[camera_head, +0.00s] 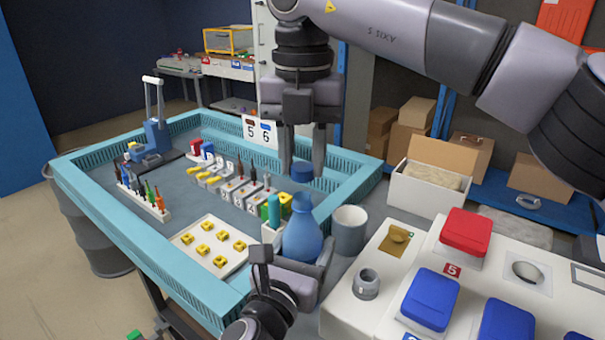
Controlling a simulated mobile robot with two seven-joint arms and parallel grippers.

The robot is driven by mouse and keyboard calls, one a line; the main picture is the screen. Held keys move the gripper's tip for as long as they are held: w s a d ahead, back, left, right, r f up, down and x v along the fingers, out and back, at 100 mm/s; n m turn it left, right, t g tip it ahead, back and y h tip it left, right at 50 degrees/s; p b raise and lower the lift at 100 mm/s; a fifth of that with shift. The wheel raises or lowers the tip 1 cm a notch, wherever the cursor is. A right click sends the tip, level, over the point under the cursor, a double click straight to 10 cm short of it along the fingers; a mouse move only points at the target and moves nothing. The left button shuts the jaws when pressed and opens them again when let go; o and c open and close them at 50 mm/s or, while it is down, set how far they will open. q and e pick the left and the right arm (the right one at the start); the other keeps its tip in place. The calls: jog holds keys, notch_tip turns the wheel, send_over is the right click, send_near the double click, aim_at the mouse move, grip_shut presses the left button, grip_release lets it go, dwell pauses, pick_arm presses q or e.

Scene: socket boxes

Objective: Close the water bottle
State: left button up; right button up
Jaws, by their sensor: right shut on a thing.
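The blue water bottle (301,232) stands upright near the tray's near right corner. Its narrow neck points up. A dark blue cap (303,172) is above the neck, with a small gap between them. My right gripper (303,168) points down from above and is shut on the cap. My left gripper (294,252) is low at the front of the bottle, with its fingers spread to either side of the bottle's lower part. I cannot tell whether both fingers touch the bottle.
A grey cup (349,230) stands just right of the bottle. The teal-walled tray (155,262) holds a white board of yellow parts (211,246) and racks of tools. A white panel with red (466,231) and blue boxes (430,299) fills the lower right.

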aim_at(302, 166)
jog(key=shift+f, duration=0.65)
jog(key=shift+f, duration=0.9)
jog(key=shift+f, duration=0.5)
pick_arm(q)
grip_shut()
pick_arm(e)
jog(key=m, duration=0.9)
jog(key=shift+m, duration=0.3)
jog(key=m, duration=0.6)
jog(key=shift+s, duration=0.1)
pick_arm(q)
jog(key=shift+f, duration=0.1)
pick_arm(e)
jog(key=m, duration=0.5)
